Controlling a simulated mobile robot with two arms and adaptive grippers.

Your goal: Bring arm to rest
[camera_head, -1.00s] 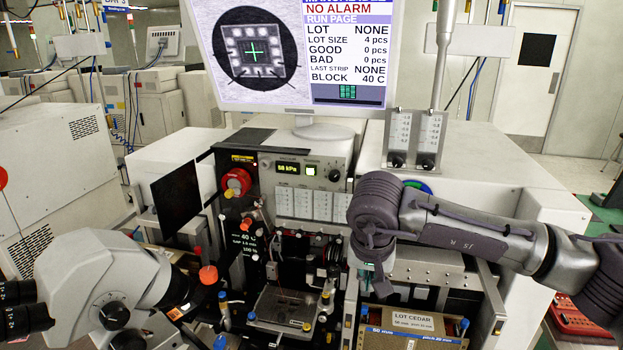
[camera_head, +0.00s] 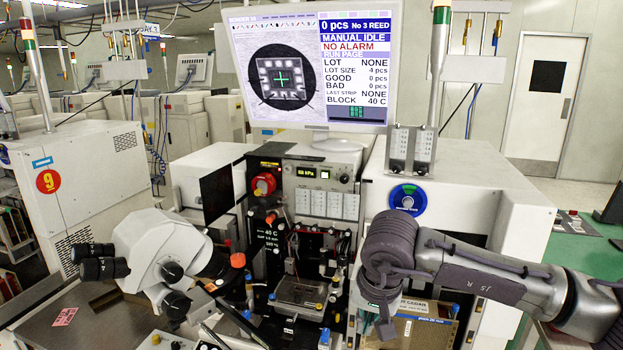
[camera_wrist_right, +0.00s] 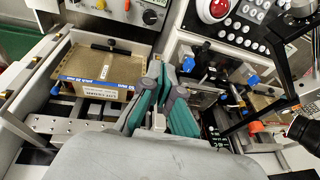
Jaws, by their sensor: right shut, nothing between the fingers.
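My right arm comes in from the right in the head view, and its wrist hides part of the box labelled LOT CEDAR (camera_head: 418,327). My right gripper (camera_head: 384,328) points down beside that box, and only its tip shows below the wrist. In the right wrist view the right gripper (camera_wrist_right: 163,92) has its teal-padded fingers shut and empty. The gold box (camera_wrist_right: 103,70) lies to its left there, apart from the fingers. My left gripper is in neither view.
The bonding machine's work block (camera_head: 300,291) is left of my right gripper. A white microscope (camera_head: 160,255) stands at the left front. The monitor (camera_head: 308,70) stands above the machine. A white cabinet (camera_head: 460,175) is behind my right arm.

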